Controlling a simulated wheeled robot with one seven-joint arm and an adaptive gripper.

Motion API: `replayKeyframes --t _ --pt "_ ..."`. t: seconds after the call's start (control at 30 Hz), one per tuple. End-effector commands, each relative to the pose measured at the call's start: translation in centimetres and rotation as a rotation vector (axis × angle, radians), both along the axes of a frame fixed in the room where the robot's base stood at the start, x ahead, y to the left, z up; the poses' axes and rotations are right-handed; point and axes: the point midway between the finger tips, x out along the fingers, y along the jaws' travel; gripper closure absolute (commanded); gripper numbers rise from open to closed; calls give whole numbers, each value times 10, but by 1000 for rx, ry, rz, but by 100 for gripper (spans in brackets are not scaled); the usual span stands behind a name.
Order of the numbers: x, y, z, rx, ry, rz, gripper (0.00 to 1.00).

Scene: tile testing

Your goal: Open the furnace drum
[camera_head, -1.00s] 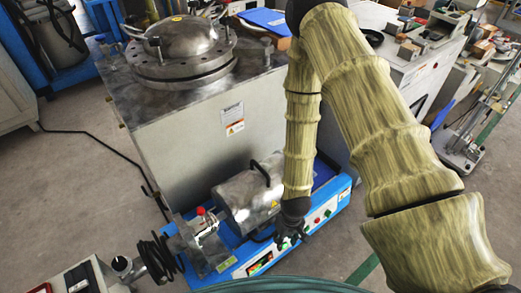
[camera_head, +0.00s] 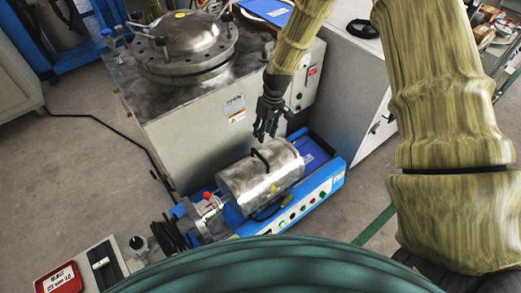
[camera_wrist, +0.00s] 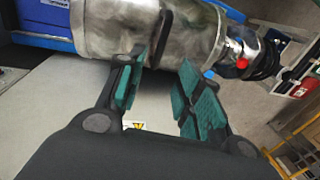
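The furnace drum (camera_head: 258,180) is a metallic cylinder lying on a blue machine base (camera_head: 318,190) with buttons along its front. A black handle (camera_head: 262,160) arches on top of the drum, and the drum looks shut. My gripper (camera_head: 265,136) hangs just above and behind the drum, close to the handle, pointing down. The teal finger pads are apart.
A large grey cabinet with a round domed metal lid (camera_head: 187,38) stands behind the drum. A fitting with a red knob (camera_head: 206,195) sits at the drum's left end. A red-edged sign (camera_head: 58,280) is at lower left. Open floor lies to the left.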

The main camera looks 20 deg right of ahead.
Motion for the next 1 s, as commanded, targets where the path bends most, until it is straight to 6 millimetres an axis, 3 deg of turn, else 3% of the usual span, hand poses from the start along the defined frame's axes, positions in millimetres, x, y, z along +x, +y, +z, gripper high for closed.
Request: replayKeyframes --t 0.17,0.7,1.0 --pt "-1 2 -13 1 4 3 65" --pt "-5 17 -88 1 1 2 65" --pt "-7 20 -103 1 1 2 65"
